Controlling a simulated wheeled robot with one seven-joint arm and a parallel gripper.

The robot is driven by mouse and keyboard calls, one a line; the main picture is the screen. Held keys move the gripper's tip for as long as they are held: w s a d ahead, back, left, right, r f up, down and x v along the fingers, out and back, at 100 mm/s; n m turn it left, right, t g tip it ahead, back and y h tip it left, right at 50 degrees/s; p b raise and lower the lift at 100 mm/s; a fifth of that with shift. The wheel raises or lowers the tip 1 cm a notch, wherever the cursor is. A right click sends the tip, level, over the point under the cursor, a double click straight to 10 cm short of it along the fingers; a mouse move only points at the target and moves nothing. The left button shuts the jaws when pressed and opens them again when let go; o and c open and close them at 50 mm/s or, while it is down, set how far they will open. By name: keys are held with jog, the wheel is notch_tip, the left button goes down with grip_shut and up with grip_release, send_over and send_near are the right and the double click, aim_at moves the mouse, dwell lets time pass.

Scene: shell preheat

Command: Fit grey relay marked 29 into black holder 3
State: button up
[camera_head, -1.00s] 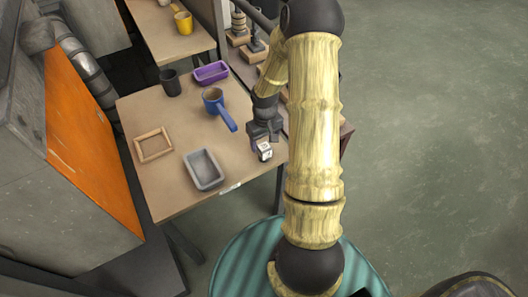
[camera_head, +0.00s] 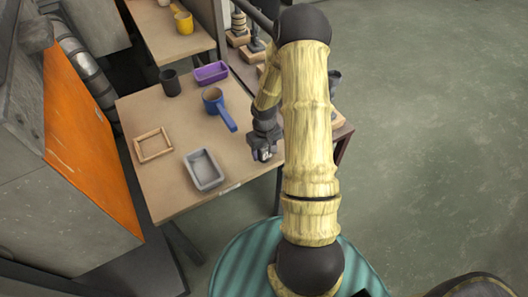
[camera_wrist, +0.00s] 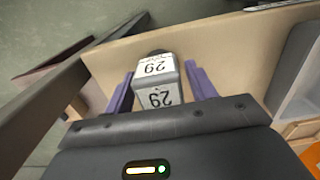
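The grey relay (camera_wrist: 157,80) shows the number 29 on two white faces in the wrist view. Dark upright pieces on wooden bases (camera_head: 238,38) stand on the bench beyond, partly hidden by my arm. Another dark piece (camera_head: 335,78) shows right of my arm. I cannot tell which is holder 3.
A dark beam (camera_wrist: 60,90) crosses the wrist view's left. Open floor lies at right.

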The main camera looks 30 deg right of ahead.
jog(key=c, duration=0.9)
notch_tip(320, 180, up, 10)
jog(key=shift+r+p, duration=0.1)
jog(key=shift+p, duration=0.55)
